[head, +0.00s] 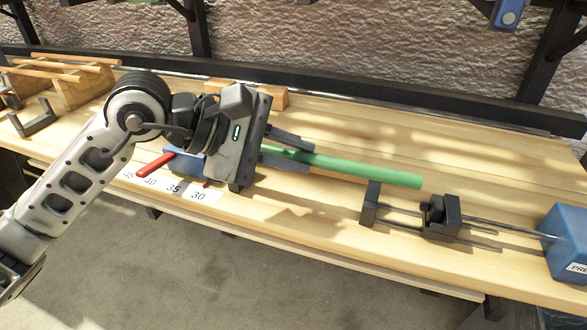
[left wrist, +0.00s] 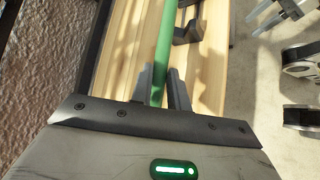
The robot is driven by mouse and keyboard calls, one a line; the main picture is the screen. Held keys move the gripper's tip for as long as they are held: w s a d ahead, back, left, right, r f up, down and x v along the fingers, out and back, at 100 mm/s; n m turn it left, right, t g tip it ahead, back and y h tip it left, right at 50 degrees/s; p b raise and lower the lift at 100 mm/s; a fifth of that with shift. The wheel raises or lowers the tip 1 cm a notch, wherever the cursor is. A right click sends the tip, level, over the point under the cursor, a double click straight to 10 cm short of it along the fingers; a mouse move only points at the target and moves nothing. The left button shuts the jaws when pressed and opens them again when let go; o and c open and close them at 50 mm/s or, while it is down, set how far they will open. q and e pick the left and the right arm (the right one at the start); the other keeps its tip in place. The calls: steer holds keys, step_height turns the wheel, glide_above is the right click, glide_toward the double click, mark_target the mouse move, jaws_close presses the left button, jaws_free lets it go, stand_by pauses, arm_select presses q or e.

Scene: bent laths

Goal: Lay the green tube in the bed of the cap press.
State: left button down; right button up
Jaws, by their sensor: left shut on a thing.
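The green tube (head: 370,170) is a long straight rod held above the bench, its free end reaching right toward the cap press. My left gripper (head: 292,150) is shut on the tube near its left end. In the left wrist view the tube (left wrist: 165,50) runs up from between the two fingers (left wrist: 165,88). The cap press has a blue housing (head: 566,240) at the right, thin rods, a dark sliding block (head: 440,215) and a dark end block (head: 370,203). Grey prongs at the wrist view's top right look like my right gripper (left wrist: 272,18); its opening is unclear.
A blue block and a red bar (head: 156,163) are partly hidden behind my left gripper, near number labels (head: 200,195). A wooden rack (head: 80,88) with thin rods stands at the far left.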

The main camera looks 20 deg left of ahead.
arm_select(q)
steer(key=f, duration=0.3)
steer(key=shift+w+f, duration=0.3)
steer(key=shift+f, duration=0.1)
steer(key=shift+f, duration=0.25)
steer(key=c, duration=1.3)
jaws_free()
steer(key=shift+c, duration=0.2)
